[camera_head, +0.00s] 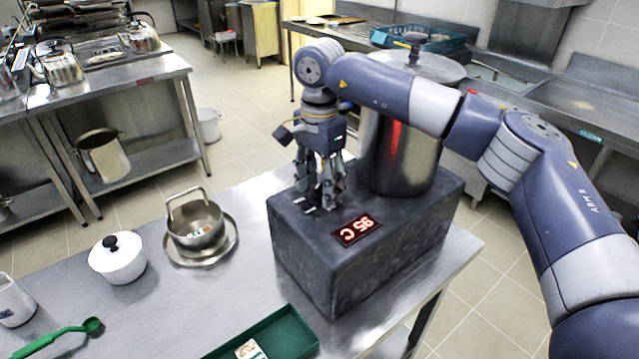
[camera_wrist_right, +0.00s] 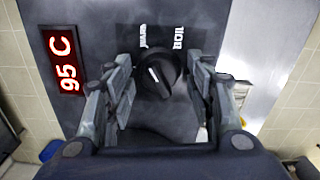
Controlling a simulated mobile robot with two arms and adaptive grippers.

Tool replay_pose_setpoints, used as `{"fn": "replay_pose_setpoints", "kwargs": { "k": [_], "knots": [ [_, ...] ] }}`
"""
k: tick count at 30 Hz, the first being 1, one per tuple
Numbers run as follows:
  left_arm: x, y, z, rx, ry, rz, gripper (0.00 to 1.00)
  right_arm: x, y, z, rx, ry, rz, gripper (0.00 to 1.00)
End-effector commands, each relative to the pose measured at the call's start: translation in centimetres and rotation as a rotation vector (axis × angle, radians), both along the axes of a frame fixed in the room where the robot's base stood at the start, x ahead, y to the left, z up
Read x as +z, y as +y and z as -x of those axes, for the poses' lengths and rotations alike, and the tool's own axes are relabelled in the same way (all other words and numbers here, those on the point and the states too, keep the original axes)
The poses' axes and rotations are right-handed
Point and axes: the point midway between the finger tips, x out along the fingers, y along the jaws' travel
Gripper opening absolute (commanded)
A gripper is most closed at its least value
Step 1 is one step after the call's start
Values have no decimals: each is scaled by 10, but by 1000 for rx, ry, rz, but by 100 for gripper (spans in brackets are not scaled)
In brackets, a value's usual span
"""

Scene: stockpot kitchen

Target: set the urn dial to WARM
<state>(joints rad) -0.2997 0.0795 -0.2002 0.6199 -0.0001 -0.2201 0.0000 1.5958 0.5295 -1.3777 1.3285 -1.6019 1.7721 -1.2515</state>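The urn is a steel pot (camera_head: 400,150) on a dark grey block base (camera_head: 340,265), with a red display (camera_head: 361,230) reading 95 C. Its black dial (camera_wrist_right: 157,73) shows in the right wrist view, with a short white pointer mark that tilts toward the WARM side. The labels WARM (camera_wrist_right: 143,36) and BOIL (camera_wrist_right: 179,37) lie just beyond it. My right gripper (camera_head: 325,196) points down over the base's top; it also shows in the wrist view (camera_wrist_right: 163,88). Its fingers are open, one on each side of the dial, with visible gaps. My left gripper is not in view.
On the steel table are a small pot (camera_head: 196,222) on a steel plate, a white lidded pot (camera_head: 117,262), a green ladle (camera_head: 60,334) and a green tray (camera_head: 285,337). My right arm reaches across in front of the steel pot.

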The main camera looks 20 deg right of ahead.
Motion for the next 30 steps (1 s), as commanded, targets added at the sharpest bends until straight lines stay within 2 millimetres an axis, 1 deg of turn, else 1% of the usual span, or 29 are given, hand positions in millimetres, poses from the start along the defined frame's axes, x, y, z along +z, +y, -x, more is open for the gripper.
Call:
{"fn": "replay_pose_setpoints", "kwargs": {
  "k": [9, 11, 13, 17, 24, 27, 30],
  "knots": [
    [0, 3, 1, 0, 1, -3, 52, -1, 0, 1, 0, 3, 0, 54],
    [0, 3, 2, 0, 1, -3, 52, 2, 0, 0, 0, 2, 0, 54],
    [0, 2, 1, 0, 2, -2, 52, 10, 1, 0, 1, 0, -1, 54],
    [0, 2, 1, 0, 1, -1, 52, 33, 1, 0, 1, -2, -1, 54],
    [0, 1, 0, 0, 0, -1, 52, 84, 1, 0, -1, -1, 0, 54],
    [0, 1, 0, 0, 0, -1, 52, 100, 0, 0, -1, 0, 0, 54],
    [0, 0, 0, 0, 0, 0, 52, 111, 0, 0, 1, 2, 1, 54]
  ]
}}
